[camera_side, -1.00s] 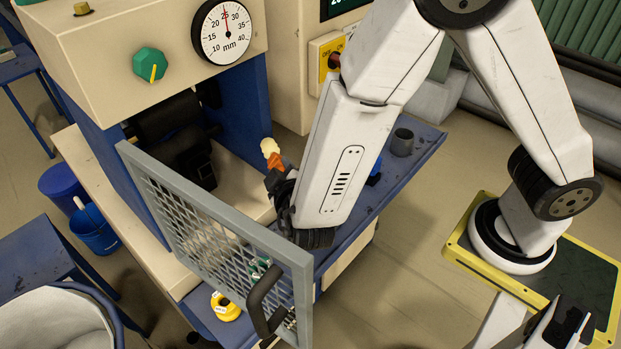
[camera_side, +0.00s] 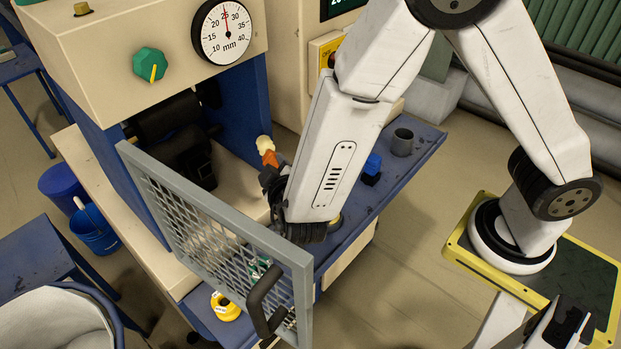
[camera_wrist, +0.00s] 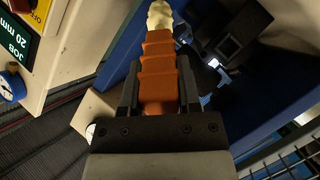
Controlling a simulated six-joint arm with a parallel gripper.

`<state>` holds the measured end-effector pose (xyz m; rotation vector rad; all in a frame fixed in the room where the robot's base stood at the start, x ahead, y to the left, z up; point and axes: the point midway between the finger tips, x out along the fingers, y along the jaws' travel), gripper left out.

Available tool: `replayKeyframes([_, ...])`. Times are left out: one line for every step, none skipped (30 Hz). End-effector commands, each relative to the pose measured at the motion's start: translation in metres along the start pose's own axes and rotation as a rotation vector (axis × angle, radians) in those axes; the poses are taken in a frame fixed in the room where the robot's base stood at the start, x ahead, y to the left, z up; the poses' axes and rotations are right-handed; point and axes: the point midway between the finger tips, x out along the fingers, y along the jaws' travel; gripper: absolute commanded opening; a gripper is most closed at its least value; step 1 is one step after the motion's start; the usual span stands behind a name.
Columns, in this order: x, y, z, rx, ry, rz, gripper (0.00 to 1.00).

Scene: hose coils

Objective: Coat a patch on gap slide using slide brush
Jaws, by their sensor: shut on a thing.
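My gripper (camera_wrist: 159,100) is shut on the slide brush. In the wrist view, the brush's ribbed orange handle (camera_wrist: 158,65) lies between the fingers and its pale bristle head (camera_wrist: 160,15) points away from me. In the side view, the pale tip of the brush (camera_side: 264,144) shows above the dark gripper (camera_side: 270,178), near the machine opening. The gap slide is probably among the dark parts (camera_side: 183,155) inside the machine, but I cannot make it out clearly. The brush tip appears apart from those dark parts.
The mesh guard door (camera_side: 215,235) with its dark handle (camera_side: 265,300) stands open left of my arm. A grey cup (camera_side: 402,142), a blue block (camera_side: 372,168) and a yellow roll (camera_side: 225,306) sit on the blue bench. The dial (camera_side: 222,32) reads about 25 mm; the wrist-view display (camera_wrist: 20,45) shows 20 mm.

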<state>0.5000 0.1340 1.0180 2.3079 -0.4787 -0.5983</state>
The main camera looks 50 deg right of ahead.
Motion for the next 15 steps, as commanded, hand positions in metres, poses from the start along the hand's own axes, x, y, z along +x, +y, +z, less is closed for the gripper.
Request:
replayKeyframes([0.0008,-0.0001,-0.0005,0.000,0.000,0.000,0.00])
replayKeyframes([0.0012,-0.0001,-0.0007,0.000,0.000,0.001,0.00])
replayKeyframes([0.0016,-0.0001,-0.0009,0.000,0.000,0.001,0.00])
replayKeyframes([0.0020,-0.0002,-0.0011,0.000,0.000,0.001,0.00])
replayKeyframes([0.0024,-0.0002,-0.0013,0.000,0.000,0.001,0.00])
replayKeyframes([0.0029,-0.0002,-0.0016,0.000,0.000,0.001,0.00])
replayKeyframes([0.0032,-0.0003,-0.0018,0.000,0.000,0.001,0.00])
replayKeyframes([0.0034,-0.0003,-0.0018,0.000,0.000,0.001,0.00])
replayKeyframes([0.0032,-0.0003,-0.0018,0.000,0.000,0.001,0.00])
replayKeyframes([0.0033,-0.0001,-0.0017,0.000,0.000,0.001,0.00])
replayKeyframes([0.0034,0.0001,-0.0015,0.000,-0.001,0.001,0.00])
replayKeyframes([0.0038,0.0007,-0.0011,0.000,-0.001,0.001,0.00])
replayKeyframes([0.0042,0.0013,-0.0006,0.000,-0.001,0.002,0.00])
replayKeyframes([0.0047,0.0021,0.0000,0.001,-0.001,0.002,0.00])
replayKeyframes([0.0056,0.0035,0.0010,0.001,-0.002,0.003,0.00])
